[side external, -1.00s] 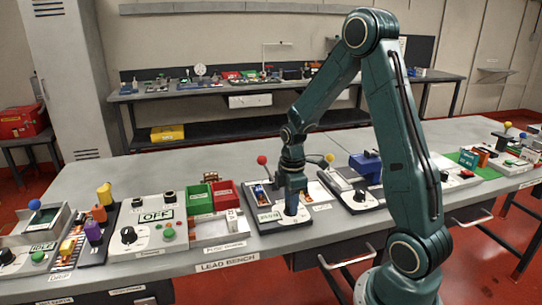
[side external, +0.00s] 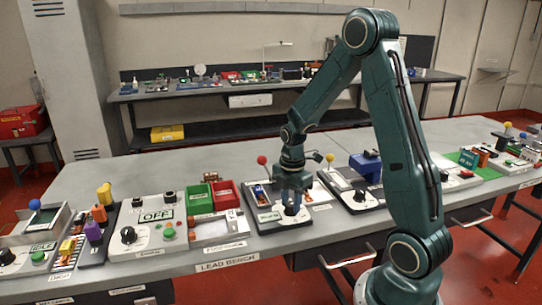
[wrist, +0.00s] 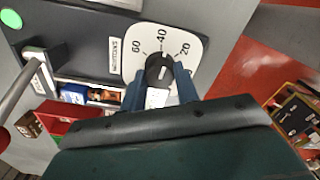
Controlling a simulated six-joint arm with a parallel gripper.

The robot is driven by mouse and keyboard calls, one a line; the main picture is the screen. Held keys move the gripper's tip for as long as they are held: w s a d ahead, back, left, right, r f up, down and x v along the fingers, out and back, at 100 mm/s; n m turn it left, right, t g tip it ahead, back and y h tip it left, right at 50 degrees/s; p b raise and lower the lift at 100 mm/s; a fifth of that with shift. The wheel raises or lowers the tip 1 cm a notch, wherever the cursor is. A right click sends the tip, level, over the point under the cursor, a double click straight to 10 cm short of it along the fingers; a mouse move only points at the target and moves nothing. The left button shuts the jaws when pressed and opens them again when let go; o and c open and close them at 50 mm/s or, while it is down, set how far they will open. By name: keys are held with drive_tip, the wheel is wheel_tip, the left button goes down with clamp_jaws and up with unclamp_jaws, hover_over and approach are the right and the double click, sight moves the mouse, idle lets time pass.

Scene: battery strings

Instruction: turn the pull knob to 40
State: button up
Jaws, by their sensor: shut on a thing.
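The pull knob (wrist: 159,67) is a round black knob on a white dial plate marked 20, 40 and 60. In the wrist view it sits between the two fingertips of my gripper (wrist: 160,80), which is shut on it. A short pale mark shows on the knob, and the 40 stands just beyond it; the exact reading is too small to tell. In the side view my gripper (side external: 291,196) points down at the front of a dark panel (side external: 262,216), with the knob (side external: 291,210) low between its fingers.
A red-ball lever (side external: 262,161) stands at the panel's back left. A yellow-ball lever (side external: 330,158) is close on the right. Green (side external: 199,197) and red (side external: 226,193) bins sit left. The bench behind the panels is clear.

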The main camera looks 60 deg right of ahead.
sight(291, 204)
drive_tip(key=shift+n, duration=1.4)
drive_tip(key=o, duration=0.8)
drive_tip(key=shift+r, duration=0.2)
drive_tip(key=shift+r, duration=1.55)
drive_tip(key=shift+a+r, duration=0.1)
